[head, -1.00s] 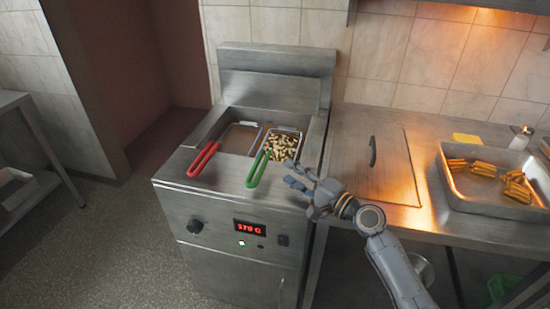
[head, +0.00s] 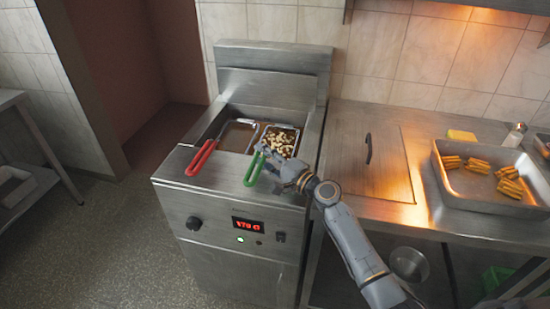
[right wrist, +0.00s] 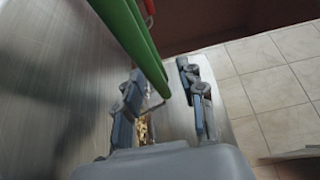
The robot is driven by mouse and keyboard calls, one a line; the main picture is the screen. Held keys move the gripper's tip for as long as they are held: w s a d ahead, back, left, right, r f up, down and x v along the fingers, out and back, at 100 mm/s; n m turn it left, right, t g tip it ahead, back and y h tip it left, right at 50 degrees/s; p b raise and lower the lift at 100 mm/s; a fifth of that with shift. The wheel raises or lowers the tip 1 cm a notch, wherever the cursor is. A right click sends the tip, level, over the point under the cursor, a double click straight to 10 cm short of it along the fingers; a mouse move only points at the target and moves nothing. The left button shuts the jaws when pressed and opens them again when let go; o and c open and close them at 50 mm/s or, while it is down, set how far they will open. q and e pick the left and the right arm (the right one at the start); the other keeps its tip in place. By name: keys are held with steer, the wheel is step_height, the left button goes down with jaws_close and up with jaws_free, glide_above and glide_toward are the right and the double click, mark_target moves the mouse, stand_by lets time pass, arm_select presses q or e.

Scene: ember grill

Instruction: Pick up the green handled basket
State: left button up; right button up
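The green-handled basket (head: 281,140) sits in the right side of the fryer well, with pale food pieces and brown oil showing in it. Its green handle (head: 253,171) slopes down over the fryer's front edge. My right gripper (head: 268,160) is at the handle's upper end, close to its right side. In the right wrist view the green handle (right wrist: 134,38) runs down toward the space between the two parted fingers (right wrist: 160,75). The fingers look open, with gaps beside the handle; contact cannot be made out. My left gripper is not in view.
A metal counter with a lid (head: 372,170) is to the right. A tray (head: 470,205) of fried sticks lies farther right, beside a shaker (head: 515,135).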

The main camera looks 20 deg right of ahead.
steer(key=shift+c, duration=0.2)
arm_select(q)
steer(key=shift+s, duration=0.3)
arm_select(e)
jaws_close()
steer(key=shift+r, duration=0.1)
arm_select(q)
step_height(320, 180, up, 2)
steer(key=p, duration=0.2)
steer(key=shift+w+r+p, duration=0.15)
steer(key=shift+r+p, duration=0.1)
steer(key=shift+p, duration=0.05)
arm_select(e)
step_height(320, 180, up, 10)
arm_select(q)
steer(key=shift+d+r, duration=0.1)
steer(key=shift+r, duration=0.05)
arm_select(e)
steer(key=shift+r, duration=0.1)
arm_select(q)
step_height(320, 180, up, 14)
steer(key=p, duration=1.4)
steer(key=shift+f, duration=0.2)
arm_select(e)
step_height(320, 180, up, 15)
steer(key=shift+f, duration=0.2)
